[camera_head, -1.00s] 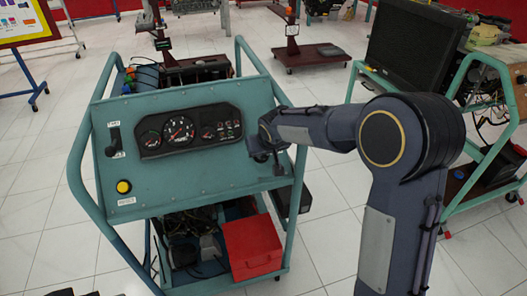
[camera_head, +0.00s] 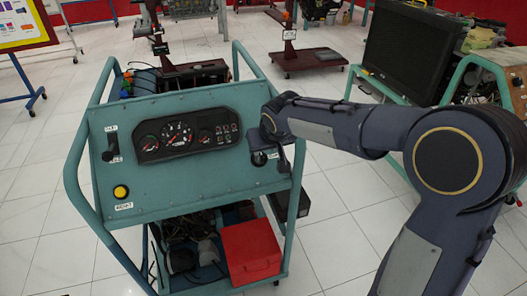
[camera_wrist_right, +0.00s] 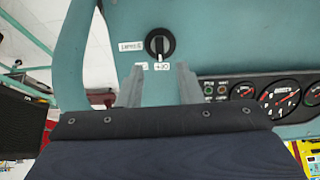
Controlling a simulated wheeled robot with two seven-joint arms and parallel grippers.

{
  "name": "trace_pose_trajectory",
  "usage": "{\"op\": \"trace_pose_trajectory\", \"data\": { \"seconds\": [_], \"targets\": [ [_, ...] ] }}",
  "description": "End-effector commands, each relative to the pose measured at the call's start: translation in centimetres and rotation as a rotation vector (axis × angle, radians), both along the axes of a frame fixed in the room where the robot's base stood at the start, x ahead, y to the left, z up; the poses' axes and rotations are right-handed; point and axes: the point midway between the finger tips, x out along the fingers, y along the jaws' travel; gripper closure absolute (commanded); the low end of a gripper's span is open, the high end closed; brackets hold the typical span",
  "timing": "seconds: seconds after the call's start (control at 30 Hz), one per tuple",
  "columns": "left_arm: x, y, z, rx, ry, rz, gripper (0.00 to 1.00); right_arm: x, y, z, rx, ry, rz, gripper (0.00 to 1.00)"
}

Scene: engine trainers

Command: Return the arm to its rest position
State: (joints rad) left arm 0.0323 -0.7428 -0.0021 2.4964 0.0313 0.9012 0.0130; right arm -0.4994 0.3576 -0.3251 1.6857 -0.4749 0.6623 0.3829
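My right arm (camera_head: 345,130) reaches in from the right. Its gripper (camera_head: 280,152) is in front of the right side of the teal engine trainer panel (camera_head: 215,180). A black rotary knob (camera_head: 258,158) shows just left of the gripper. In the right wrist view the gripper (camera_wrist_right: 158,72) has its two fingers apart with nothing between them. The knob (camera_wrist_right: 160,45) is beyond the fingertips, on the panel, with a gap between. My left gripper is in neither view.
The panel carries a gauge cluster (camera_head: 187,133), a black switch (camera_head: 111,145) and a yellow button (camera_head: 121,191). A red box (camera_head: 251,252) sits on the trainer's lower shelf. Another trainer with a dark radiator (camera_head: 407,50) stands at the right. White floor lies between.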

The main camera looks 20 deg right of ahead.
Motion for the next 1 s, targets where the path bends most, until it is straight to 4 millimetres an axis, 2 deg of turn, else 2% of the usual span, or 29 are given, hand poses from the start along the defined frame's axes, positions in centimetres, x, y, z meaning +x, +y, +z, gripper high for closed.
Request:
{"op": "trace_pose_trajectory", "data": {
  "seconds": [0.47,0.57,0.67,0.73,0.87,1.0],
  "targets": [
    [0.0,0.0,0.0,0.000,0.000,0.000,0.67,-0.2,0.0,0.3,0.000,0.001,0.000,0.67],
    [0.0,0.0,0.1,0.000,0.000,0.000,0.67,-1.0,-0.7,0.6,0.018,0.007,-0.009,0.67],
    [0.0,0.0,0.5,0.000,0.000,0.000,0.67,-3.7,-2.4,1.4,0.072,0.029,-0.031,0.67],
    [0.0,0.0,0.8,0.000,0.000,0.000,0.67,-6.9,-3.9,2.2,0.129,0.049,-0.050,0.67],
    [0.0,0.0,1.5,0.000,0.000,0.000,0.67,-14.4,-5.7,3.2,0.239,0.083,-0.070,0.67],
    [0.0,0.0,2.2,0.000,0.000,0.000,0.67,-22.1,-5.9,3.4,0.328,0.093,-0.078,0.67]
  ]
}}
